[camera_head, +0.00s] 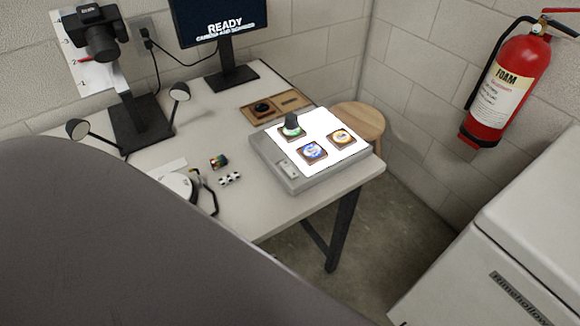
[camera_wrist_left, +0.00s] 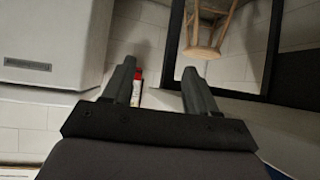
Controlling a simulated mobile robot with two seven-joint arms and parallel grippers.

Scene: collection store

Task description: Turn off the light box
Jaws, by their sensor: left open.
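The light box (camera_head: 330,176) sits at the right front corner of the table, and its top panel glows bright white. A small switch-like panel (camera_head: 288,168) is on its front left side. Several small square mounts with round coloured pieces lie on the lit top, among them a blue one (camera_head: 312,152) and an orange one (camera_head: 341,137); a dark knob-shaped thing (camera_head: 291,124) stands on a green one. My left gripper (camera_wrist_left: 159,75) is open and empty in the left wrist view, with the light box out of that view. My right gripper is not in view.
The table (camera_head: 262,215) also holds a camera stand (camera_head: 140,118), a monitor (camera_head: 225,30), a wooden tray (camera_head: 290,101) and small items. A stool (camera_head: 361,121) stands behind the table's right end. A fire extinguisher (camera_head: 508,85) hangs on the wall; a white cabinet (camera_head: 530,230) is at right.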

